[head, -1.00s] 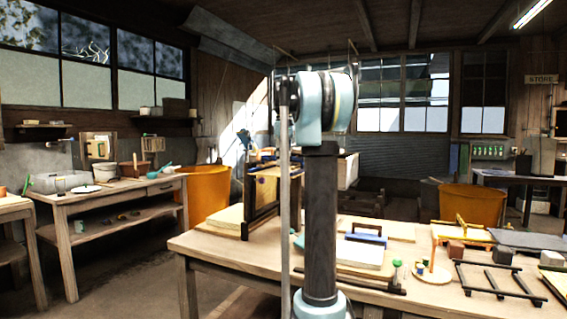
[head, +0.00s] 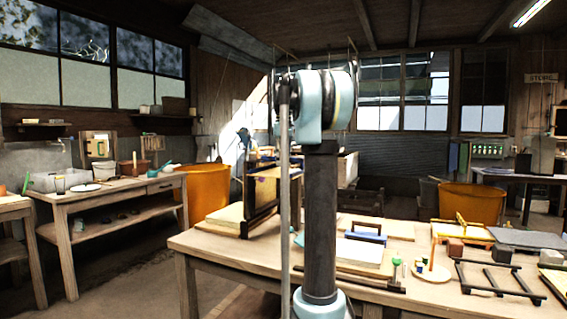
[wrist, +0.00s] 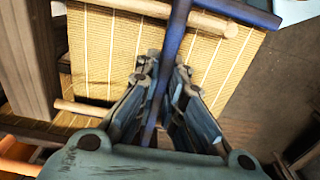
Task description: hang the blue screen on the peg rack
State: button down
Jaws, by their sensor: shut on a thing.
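The blue screen shows in the wrist view as a dark blue bar (wrist: 178,35) with another blue bar at the top right and yellow slatted matting behind. My gripper (wrist: 163,68) is shut on the blue bar, which runs between its fingers. Pale wooden dowels, which look like pegs of the peg rack (wrist: 85,108), cross in front of the matting, beside a thick brown post at left. In the head view an upright dark wooden frame (head: 247,203) stands on the table left of my arm. My arm covers my gripper there. I cannot tell whether the screen rests on a peg.
The work table (head: 215,244) holds pale boards, a block with a dark handle (head: 365,237), a small round stand (head: 432,273) and a dark ladder-like frame (head: 495,280) to the right. Orange tubs (head: 206,188) stand behind. Open floor lies at front left.

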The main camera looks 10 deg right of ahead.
jog(key=shift+f, duration=0.1)
jog(key=c, duration=1.6)
grip_release()
jog(key=shift+c, duration=0.2)
notch_tip(320, 180, up, 12)
jog(key=shift+w+f, duration=0.1)
